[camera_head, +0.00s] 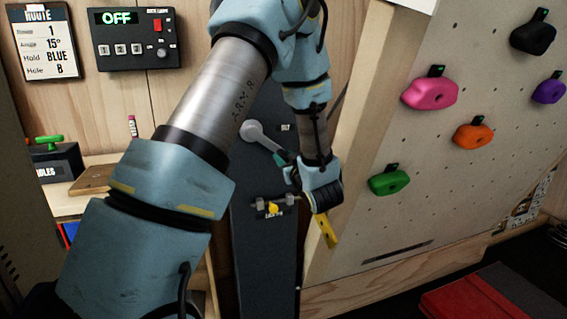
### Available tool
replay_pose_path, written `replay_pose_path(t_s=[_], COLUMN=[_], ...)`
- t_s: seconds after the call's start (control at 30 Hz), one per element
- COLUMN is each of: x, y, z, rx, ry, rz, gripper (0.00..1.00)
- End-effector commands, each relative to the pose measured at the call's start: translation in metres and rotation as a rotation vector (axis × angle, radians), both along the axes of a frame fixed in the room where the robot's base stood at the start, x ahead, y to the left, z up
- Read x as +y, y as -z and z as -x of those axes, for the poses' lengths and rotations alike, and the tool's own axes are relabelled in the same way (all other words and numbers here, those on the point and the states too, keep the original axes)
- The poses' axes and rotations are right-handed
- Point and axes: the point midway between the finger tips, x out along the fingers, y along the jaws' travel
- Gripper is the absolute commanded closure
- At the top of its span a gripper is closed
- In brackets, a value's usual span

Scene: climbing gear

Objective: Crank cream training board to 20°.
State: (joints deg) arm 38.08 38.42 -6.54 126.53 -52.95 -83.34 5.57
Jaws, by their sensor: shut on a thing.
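The cream training board (440,150) fills the right side, leaning, with coloured holds on it. A dark column (262,270) stands left of it. A grey crank (262,134) sits on the column beside a small label that seems to read TILT. My gripper (285,162) is at the crank's lower right end and appears shut on its handle; my wrist partly hides the grip. Below is a metal lock pin (258,203) with a small yellow part and a label. A yellow bar (328,231) shows just below my wrist. I see no readable angle scale.
A control box (135,42) shows OFF. Pink (430,93), orange (473,136) and green (389,181) holds stick out from the board. A red item (470,300) lies at the lower right.

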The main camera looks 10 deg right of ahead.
Motion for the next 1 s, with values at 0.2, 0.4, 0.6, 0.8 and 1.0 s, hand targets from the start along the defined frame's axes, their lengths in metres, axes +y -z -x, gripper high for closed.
replay_pose_path(t_s=[0.2, 0.4, 0.6, 0.8, 1.0], x=[-0.013, -0.013, -0.011, -0.01, -0.01], y=[-0.018, -0.02, -0.014, -0.015, -0.015], z=[-0.002, -0.002, -0.001, -0.001, -0.001], rx=[-0.038, -0.034, -0.023, -0.024, -0.025], ry=[0.012, 0.011, 0.006, 0.005, 0.005], rz=[0.129, 0.145, 0.139, 0.139, 0.139], gripper=[1.0, 1.0, 0.56, 0.34, 0.34])
